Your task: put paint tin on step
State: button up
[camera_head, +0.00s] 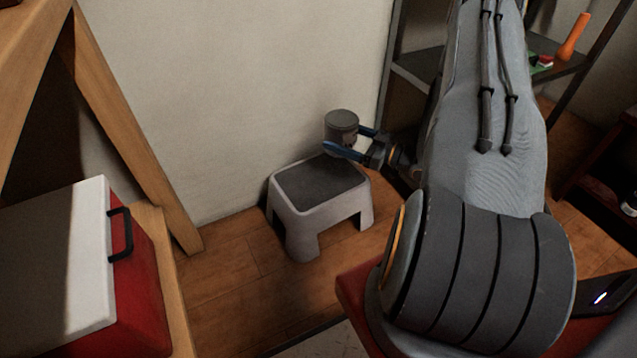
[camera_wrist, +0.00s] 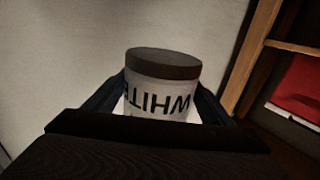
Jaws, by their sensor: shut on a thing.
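The paint tin (camera_head: 341,124) is a small grey cylinder with a darker lid. In the wrist view the paint tin (camera_wrist: 163,84) shows a pale body with the letters "WHITE" upside down in the picture. My gripper (camera_head: 347,141) is shut on it, with one blue finger on either side. The step (camera_head: 319,184) is a low light-grey stool with a dark top, standing on the wood floor by the wall. The tin appears over the back right part of the step's top. I cannot tell whether its base touches the step; the near finger hides part of its lower side.
A red and white box (camera_head: 125,260) with a black handle stands on a wooden surface at the left. A wooden leg (camera_head: 130,130) slants down left of the step. A metal shelf (camera_head: 420,65) stands behind my arm at the right. Floor in front of the step is clear.

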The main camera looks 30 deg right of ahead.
aim_at(341, 175)
jog(key=shift+s+d+f+b, duration=0.2)
jog(key=shift+f+b, duration=0.2)
jog(key=shift+f, duration=0.4)
jog(key=shift+f+b, duration=2.1)
jog(key=shift+f, duration=2.7)
jog(key=shift+f, duration=0.15)
jog(key=o, duration=1.9)
jog(key=shift+c, duration=0.2)
jog(key=p+v, duration=0.4)
jog(key=v, duration=0.8)
jog(key=shift+d, duration=0.1)
